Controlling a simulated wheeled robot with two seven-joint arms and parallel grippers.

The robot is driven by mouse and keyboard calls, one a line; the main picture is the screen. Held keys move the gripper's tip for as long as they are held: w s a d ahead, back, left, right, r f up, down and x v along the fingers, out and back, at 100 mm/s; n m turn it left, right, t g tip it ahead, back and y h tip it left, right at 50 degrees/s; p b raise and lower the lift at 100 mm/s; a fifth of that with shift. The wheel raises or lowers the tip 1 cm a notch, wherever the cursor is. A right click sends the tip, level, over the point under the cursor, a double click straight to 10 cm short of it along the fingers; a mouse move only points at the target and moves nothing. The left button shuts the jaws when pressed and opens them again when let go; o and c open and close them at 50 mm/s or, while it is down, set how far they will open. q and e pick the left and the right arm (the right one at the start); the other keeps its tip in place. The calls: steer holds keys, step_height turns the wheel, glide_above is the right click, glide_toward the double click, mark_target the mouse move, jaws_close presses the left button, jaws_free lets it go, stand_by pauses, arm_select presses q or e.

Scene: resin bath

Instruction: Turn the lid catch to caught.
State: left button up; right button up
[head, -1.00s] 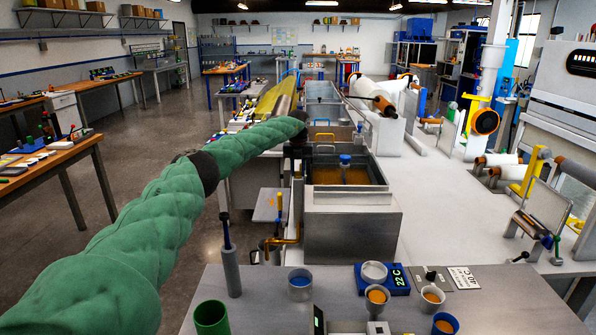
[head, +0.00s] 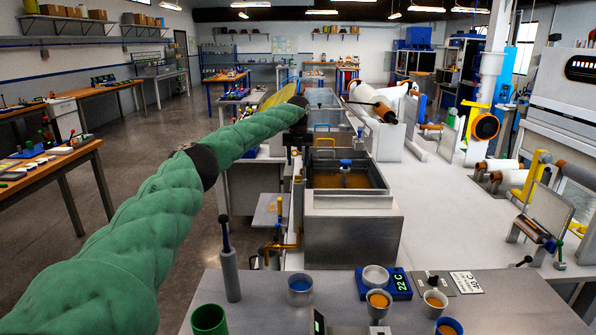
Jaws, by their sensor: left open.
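The resin bath (head: 352,222) is a grey metal box in the middle, with its top open and orange-brown resin (head: 340,181) showing inside. My left gripper (head: 296,146) is small and dark at the end of my green-sleeved arm, at the bath's back left corner. It is open. I cannot make out the lid catch or its position; the gripper and arm may hide it. My right gripper is not in view.
A brass pipe (head: 284,245) runs along the bath's left side. The near bench (head: 255,318) holds a green cup (head: 208,319), several small cups and a blue scale (head: 399,283) reading 22 C. The white bench top (head: 440,215) right of the bath is mostly clear.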

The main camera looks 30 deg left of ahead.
arm_select(q)
steer(key=shift+r, duration=0.85)
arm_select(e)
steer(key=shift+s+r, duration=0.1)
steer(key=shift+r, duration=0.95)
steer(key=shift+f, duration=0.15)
